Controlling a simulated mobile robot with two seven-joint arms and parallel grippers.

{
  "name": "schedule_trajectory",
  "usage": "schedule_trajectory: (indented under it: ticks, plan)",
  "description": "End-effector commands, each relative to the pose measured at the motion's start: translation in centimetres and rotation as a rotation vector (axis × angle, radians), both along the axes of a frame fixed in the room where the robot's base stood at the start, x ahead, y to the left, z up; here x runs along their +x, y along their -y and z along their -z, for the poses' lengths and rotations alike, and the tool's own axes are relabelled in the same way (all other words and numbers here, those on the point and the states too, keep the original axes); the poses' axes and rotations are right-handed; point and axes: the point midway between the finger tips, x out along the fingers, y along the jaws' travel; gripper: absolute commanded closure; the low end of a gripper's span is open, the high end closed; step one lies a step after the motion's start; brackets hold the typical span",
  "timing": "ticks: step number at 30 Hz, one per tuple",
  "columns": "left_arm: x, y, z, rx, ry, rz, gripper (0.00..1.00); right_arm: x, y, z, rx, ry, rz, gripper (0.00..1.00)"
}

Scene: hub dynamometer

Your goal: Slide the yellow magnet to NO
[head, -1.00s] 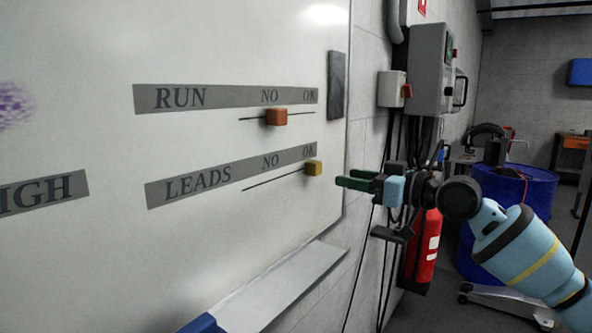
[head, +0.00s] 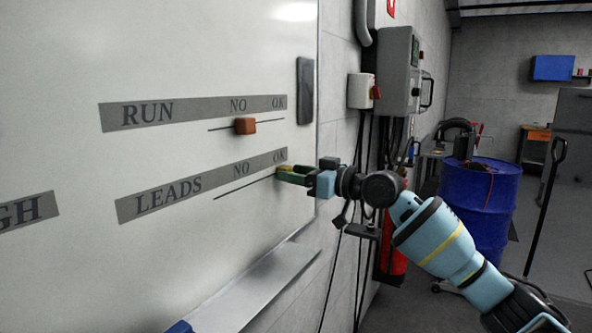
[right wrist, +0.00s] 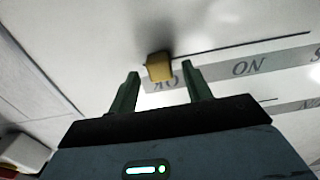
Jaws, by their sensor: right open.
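The yellow magnet (right wrist: 159,67) sits on the whiteboard at the OK end of the LEADS line. In the right wrist view it lies just beyond the fingertips, between them from side to side. In the head view the magnet (head: 281,172) is mostly hidden by my right gripper (head: 290,175), which reaches it from the right. My right gripper (right wrist: 165,82) is open with green fingers and holds nothing. The NO label (head: 241,170) of the LEADS strip (head: 170,197) is left of the magnet. My left gripper is not in view.
An orange magnet (head: 245,126) sits on the RUN line above, near NO. A dark block (head: 305,90) is on the board's right edge. A tray ledge (head: 250,285) juts out below. The board along the LEADS line is clear.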

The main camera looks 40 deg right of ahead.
Motion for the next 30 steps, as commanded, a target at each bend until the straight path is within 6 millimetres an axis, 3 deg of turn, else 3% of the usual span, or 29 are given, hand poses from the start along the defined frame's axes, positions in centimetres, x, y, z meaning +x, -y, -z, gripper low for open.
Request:
schedule_trajectory:
  ticks: [12, 23, 30]
  plan:
    - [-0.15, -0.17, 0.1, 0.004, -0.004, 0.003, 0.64, 0.7, -0.31, 0.08, -0.001, -0.001, 0.0, 0.52]
    - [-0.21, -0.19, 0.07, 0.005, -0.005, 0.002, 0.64, 0.68, -0.3, 0.06, -0.001, -0.001, 0.0, 0.99]
    - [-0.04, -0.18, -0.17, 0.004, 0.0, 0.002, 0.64, 0.8, -0.39, 0.02, 0.0, 0.0, 0.001, 1.0]
